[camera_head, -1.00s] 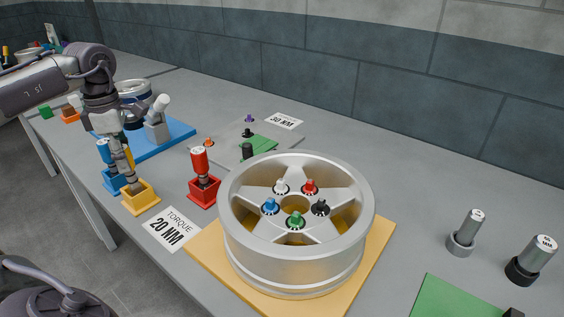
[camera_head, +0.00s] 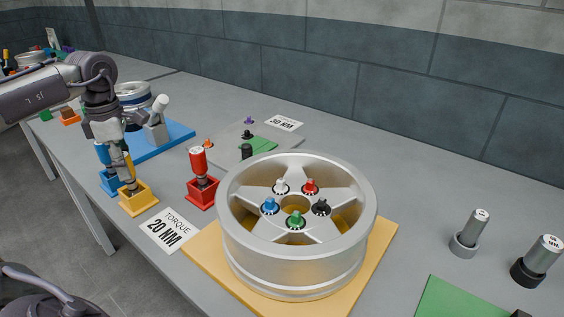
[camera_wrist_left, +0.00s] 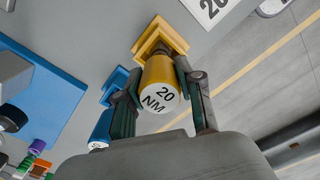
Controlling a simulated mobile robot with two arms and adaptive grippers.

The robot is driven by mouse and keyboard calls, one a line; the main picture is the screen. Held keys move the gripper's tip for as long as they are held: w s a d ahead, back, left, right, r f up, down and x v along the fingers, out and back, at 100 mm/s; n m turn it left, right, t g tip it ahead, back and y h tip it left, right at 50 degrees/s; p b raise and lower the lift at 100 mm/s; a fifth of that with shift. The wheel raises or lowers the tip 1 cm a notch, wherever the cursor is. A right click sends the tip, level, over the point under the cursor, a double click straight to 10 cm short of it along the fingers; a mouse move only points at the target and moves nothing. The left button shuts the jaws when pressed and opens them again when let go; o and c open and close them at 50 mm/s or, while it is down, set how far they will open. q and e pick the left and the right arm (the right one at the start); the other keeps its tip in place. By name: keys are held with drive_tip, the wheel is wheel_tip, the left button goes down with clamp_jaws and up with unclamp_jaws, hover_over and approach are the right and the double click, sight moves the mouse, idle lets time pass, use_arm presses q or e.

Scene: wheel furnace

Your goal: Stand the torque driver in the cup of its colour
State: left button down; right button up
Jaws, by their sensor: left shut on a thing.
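The yellow torque driver (camera_head: 128,167), marked "20 NM" on its end in the left wrist view (camera_wrist_left: 160,86), stands nearly upright at the yellow cup (camera_head: 139,200). Its lower end appears to be inside the cup, which also shows behind it in the left wrist view (camera_wrist_left: 160,38). My left gripper (camera_head: 118,162) is shut around its handle, with one finger on each side (camera_wrist_left: 160,92). A red driver (camera_head: 198,160) stands in a red cup (camera_head: 202,191). A blue driver (camera_head: 103,153) stands in a blue cup (camera_head: 110,182), partly hidden by my arm. My right gripper is not in view.
A wheel (camera_head: 297,240) with coloured nuts sits on a tan board (camera_head: 377,258) to the right. A "TORQUE 20 NM" card (camera_head: 168,231) lies in front of the cups. A blue board (camera_head: 172,137) lies behind. Two grey sockets stand at far right (camera_head: 470,233).

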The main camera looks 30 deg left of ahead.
use_arm(q)
drive_tip(key=shift+f, duration=0.15)
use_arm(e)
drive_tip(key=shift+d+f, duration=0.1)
use_arm(q)
drive_tip(key=c, duration=0.7)
unclamp_jaws()
drive_tip(key=shift+o, duration=0.2)
drive_tip(key=shift+r, duration=4.05)
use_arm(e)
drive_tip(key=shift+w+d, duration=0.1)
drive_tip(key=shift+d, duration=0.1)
